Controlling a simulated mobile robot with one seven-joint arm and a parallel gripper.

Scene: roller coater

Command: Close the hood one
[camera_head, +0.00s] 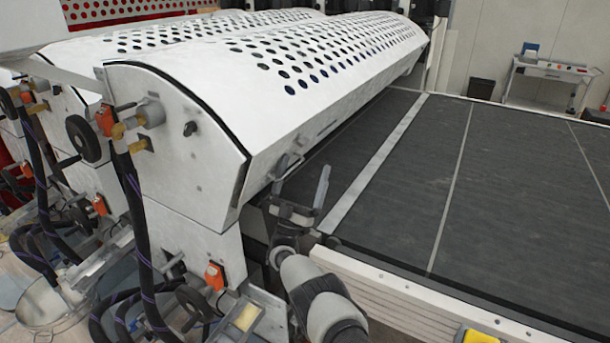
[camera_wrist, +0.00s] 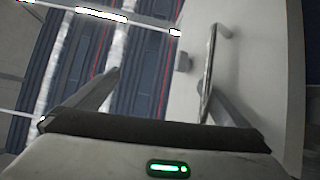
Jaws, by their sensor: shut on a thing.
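The nearest hood (camera_head: 260,70), taken as hood one, is a long white curved cover with rows of round holes, lowered over the roller unit beside the belt. A small bar handle (camera_head: 283,166) sits low on its front panel, at the near end. My gripper (camera_head: 300,190) is at this handle, low beside the hood's near corner. In the wrist view, the metal handle (camera_wrist: 209,70) stands at the right finger of my gripper (camera_wrist: 165,85). The fingers look spaced apart around it; the exact contact is hard to see.
A dark conveyor belt (camera_head: 500,180) with a pale frame edge (camera_head: 400,300) lies to the right. Another perforated hood (camera_head: 130,42) stands behind. Hoses (camera_head: 135,210), knobs and orange switches crowd the machine's near end. A small side table (camera_head: 548,70) stands far right.

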